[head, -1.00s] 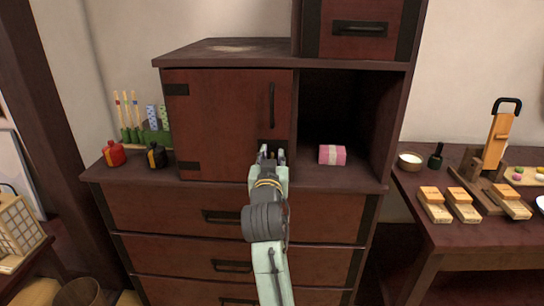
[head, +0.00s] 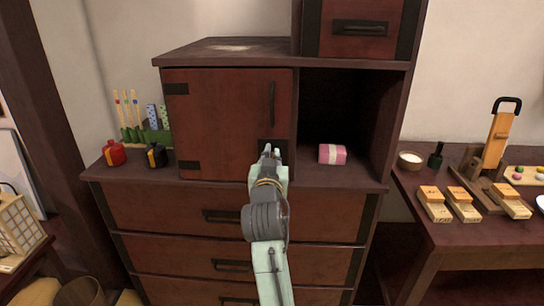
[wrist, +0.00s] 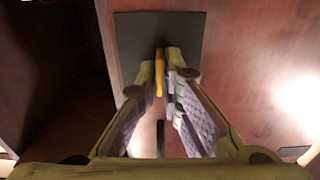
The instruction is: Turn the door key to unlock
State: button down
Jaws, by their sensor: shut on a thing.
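The red-brown cabinet door (head: 222,115) is closed. A dark lock plate (head: 266,146) is at its lower right corner and also shows in the wrist view (wrist: 185,28). A gold-yellow key (wrist: 160,76) stands out from this plate. My gripper (head: 270,152) is at the plate, and in the wrist view its fingers (wrist: 165,80) are shut on the key. The fingers hide part of the key, and where it enters the plate is hard to see. The key's angle cannot be told clearly. The door has a dark vertical handle (head: 272,104) above the lock.
An open dark compartment (head: 345,105) right of the door holds a pink box (head: 332,154). Red (head: 114,153) and black (head: 156,155) bottles stand left on the cabinet ledge. Drawers (head: 200,213) lie below. A side table (head: 432,205) at right carries wooden blocks and a bowl.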

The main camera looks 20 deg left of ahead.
jog(key=shift+m, duration=0.3)
jog(key=m, duration=0.4)
jog(key=shift+d+p, duration=0.15)
jog(key=shift+p, duration=0.15)
jog(key=shift+w+d+f+m+b, duration=0.1)
jog(key=shift+f+m+b, duration=0.15)
jog(key=shift+m, duration=1.9)
jog(key=shift+s+d+f+m+b, duration=0.1)
jog(key=shift+m+b, duration=0.3)
jog(key=shift+m, duration=1.8)
jog(key=shift+w+d+f+m+b, duration=0.1)
jog(key=shift+f+m+b, duration=0.15)
jog(key=shift+m, duration=1.9)
jog(key=shift+r, duration=0.1)
jog(key=c, duration=1.8)
grip_release()
